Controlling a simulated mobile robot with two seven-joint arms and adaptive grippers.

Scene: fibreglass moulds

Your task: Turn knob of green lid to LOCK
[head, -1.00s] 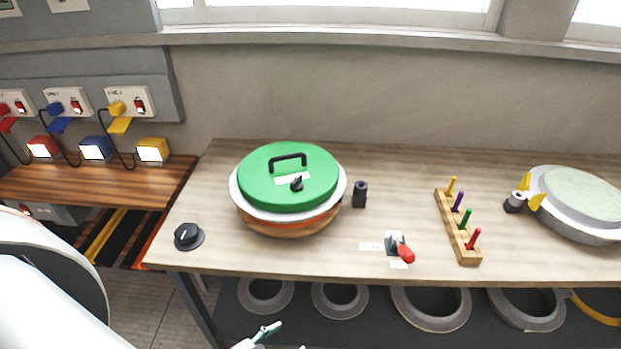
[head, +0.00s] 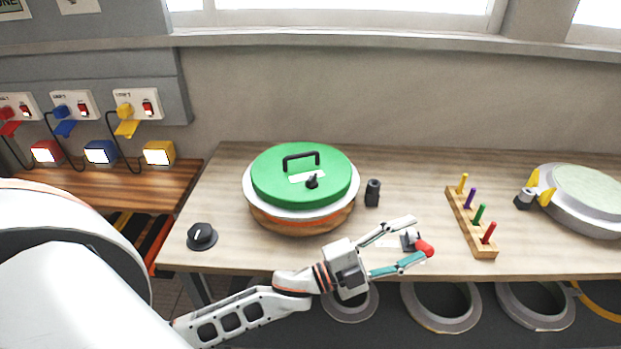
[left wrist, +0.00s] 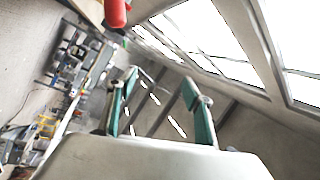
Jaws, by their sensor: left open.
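The green lid (head: 275,177) sits on a round mould with a white rim (head: 252,203) on the workbench. It has a black handle and a small black knob (head: 312,181) with a white label beside it. I cannot read which way the knob points. My left gripper (head: 420,240) is open and empty, in front and to the right of the lid, over the bench's front edge area. Its fingers (left wrist: 160,100) show apart in the left wrist view, with nothing between them. My right gripper is in no view.
A red-tipped lever (head: 425,248) stands close to my left fingertips, and its red end shows in the wrist view (left wrist: 115,12). A black dial (head: 202,236), a black cylinder (head: 373,193), a wooden peg rack (head: 462,215) and a second mould (head: 585,200) stand on the bench.

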